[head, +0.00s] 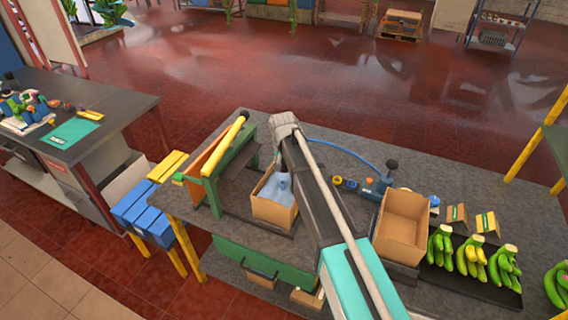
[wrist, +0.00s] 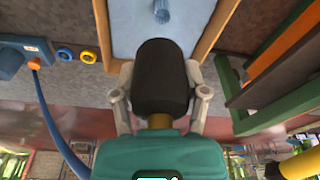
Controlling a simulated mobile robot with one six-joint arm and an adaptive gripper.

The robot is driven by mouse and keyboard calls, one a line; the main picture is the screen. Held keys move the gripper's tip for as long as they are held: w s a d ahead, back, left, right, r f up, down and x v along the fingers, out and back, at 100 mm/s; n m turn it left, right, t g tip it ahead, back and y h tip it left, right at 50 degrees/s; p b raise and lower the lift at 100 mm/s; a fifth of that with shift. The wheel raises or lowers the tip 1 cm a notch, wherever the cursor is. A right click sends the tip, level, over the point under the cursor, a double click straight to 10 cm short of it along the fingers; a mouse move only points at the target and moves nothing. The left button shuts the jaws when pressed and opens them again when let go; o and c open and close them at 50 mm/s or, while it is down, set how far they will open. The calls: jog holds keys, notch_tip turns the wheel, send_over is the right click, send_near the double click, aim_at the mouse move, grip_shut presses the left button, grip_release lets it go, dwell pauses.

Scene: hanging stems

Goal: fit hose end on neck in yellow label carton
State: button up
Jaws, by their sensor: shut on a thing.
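My gripper (wrist: 160,98) is shut on the hose end (wrist: 162,72), a thick black sleeve with a brass-coloured part behind it. In the wrist view it lies in front of an open carton (wrist: 212,38) lined with a pale blue bag. A blue ribbed neck (wrist: 162,12) rises from the bag, just beyond the black sleeve and apart from it in the picture. In the head view the carton (head: 273,212) stands on the bench below my wrist, with the bag (head: 278,184) in it; my arm hides the hose end. I cannot see a yellow label on this carton.
The blue hose (head: 345,151) arcs from a blue pump unit (head: 378,185) toward my wrist. A green and orange frame with a yellow bar (head: 225,145) stands left of the carton. Another open carton (head: 400,225) and bananas (head: 470,255) stand to the right.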

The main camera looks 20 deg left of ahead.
aim_at(283, 182)
jog(key=shift+s+a, duration=0.1)
jog(key=shift+a, duration=0.1)
jog(key=shift+f, duration=0.15)
jog(key=shift+f+b, duration=4.5)
jog(key=shift+b, duration=0.15)
jog(key=shift+f+b, duration=0.6)
jog(key=o, duration=1.3)
jog(key=shift+o, duration=0.3)
jog(key=shift+r+p, duration=1.55)
